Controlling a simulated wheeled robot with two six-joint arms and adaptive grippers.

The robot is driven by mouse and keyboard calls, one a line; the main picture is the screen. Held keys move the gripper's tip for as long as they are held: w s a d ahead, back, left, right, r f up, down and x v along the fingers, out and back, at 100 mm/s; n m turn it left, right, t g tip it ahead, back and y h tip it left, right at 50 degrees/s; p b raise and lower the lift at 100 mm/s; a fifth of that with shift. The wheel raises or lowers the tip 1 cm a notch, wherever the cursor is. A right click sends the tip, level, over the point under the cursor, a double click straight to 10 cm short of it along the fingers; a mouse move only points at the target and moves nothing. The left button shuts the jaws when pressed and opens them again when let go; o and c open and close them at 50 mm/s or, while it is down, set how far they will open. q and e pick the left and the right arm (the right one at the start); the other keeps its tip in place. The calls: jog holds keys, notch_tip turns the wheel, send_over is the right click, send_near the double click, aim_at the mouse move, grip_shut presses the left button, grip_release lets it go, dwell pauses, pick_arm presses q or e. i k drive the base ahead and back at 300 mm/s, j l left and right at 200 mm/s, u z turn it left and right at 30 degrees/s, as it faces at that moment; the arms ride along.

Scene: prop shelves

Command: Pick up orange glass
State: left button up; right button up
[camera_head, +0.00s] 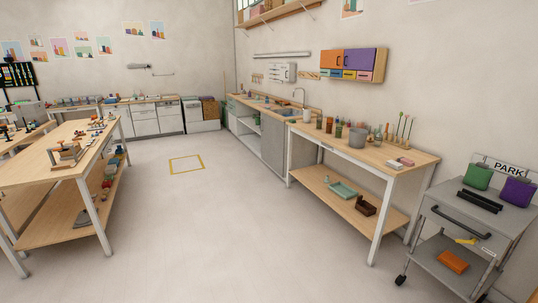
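No clearly orange glass can be made out. Several small glasses and jars stand upright on the wooden table along the right wall. One brownish glass (319,122) stands near the table's far end. A greenish-brown glass (329,125) stands beside it, and another dark one (338,131) stands close to the grey bucket. They are too small and far away to tell their exact colours. Neither my left nor my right gripper is in view.
The right table (400,176) also holds a grey bucket (357,137). A grey trolley (480,222) with green and purple bags stands at the front right. A wooden workbench (40,172) is on the left. The floor between is clear, with a yellow-outlined square (186,172).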

aim_at(330, 122)
jog(key=i, duration=3.65)
